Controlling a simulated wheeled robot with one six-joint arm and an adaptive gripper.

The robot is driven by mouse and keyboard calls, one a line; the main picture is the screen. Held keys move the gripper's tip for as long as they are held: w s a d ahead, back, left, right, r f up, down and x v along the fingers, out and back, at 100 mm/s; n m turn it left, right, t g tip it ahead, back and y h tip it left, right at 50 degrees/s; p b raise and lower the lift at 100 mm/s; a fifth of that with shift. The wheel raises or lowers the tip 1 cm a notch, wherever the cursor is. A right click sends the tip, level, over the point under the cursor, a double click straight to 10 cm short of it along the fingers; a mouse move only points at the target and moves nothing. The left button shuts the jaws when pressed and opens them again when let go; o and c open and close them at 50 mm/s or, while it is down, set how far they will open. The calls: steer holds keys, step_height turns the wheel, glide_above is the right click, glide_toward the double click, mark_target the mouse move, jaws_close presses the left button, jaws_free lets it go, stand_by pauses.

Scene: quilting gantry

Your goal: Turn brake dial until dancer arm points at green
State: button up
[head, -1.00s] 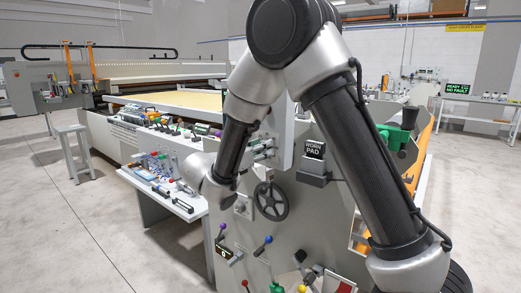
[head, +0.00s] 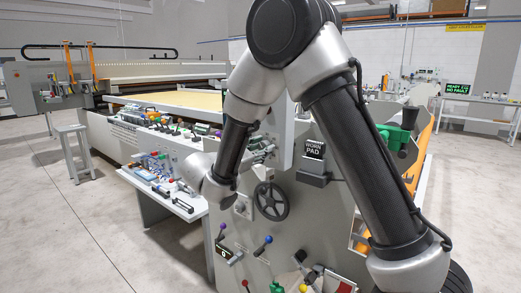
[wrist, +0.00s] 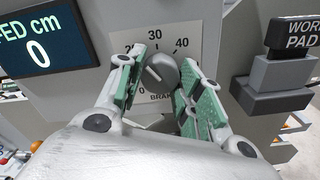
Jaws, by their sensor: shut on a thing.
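The brake dial (wrist: 165,68) is a dark grey round knob on a pale scale plate (wrist: 150,35) in the wrist view. The plate reads 20, 30 and 40, and the label below is partly covered. A pale mark on the knob points up and left, between 20 and 30. My gripper (wrist: 160,70) has its green-padded fingers on either side of the knob, shut on it. In the head view my arm hides the fingers. I cannot make out the dancer arm or a green zone for it.
A display (wrist: 38,48) left of the dial reads 0 cm. A WORN PAD sign stands on a grey block (wrist: 275,88) to the right. In the head view a dark handwheel (head: 271,201) and several coloured levers sit on the machine's side panel. Open floor (head: 70,235) lies left.

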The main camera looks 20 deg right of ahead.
stand_by(0.4)
steer(key=o, duration=1)
steer(key=shift+o, duration=0.2)
steer(key=v, duration=1.2)
